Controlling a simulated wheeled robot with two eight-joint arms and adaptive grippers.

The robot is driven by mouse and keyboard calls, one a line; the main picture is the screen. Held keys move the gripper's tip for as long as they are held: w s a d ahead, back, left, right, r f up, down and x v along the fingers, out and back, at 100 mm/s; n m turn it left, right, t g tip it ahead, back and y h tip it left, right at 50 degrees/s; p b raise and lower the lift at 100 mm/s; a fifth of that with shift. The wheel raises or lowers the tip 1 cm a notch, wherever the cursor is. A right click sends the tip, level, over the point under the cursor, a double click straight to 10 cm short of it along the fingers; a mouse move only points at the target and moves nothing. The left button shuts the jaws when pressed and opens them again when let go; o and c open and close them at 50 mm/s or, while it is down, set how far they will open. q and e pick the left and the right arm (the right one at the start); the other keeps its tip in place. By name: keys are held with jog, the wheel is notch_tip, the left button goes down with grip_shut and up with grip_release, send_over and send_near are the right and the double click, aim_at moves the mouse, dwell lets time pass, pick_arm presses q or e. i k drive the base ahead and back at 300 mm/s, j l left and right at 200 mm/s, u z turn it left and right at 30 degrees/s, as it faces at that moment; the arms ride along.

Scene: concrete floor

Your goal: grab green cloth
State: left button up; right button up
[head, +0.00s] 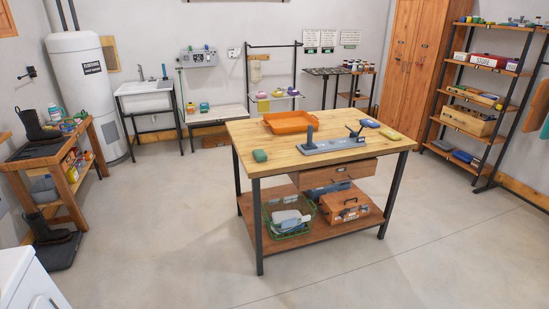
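A small green folded item (260,155), which looks like a cloth, lies on the near left part of the wooden table top (285,143). A yellow-green item (390,135) and a blue item (370,123) of similar shape lie on the right part of the table top. A small green thing (204,105) sits on the low bench at the back, too small to identify. Neither of my grippers is in view.
An orange tray (290,122) and a grey tool fixture (333,146) stand on the table. A green wire basket (287,221) and a brown toolbox (345,204) are on its lower shelf. A boot bench (45,150) is left, shelving (478,91) right. The floor around the table is clear.

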aim_at(260, 156)
jog(key=i+l, duration=0.15)
jog(key=i, duration=0.55)
jog(key=i+l, duration=0.15)
jog(key=i, duration=0.55)
jog(key=i+l, duration=0.15)
jog(key=i, duration=0.55)
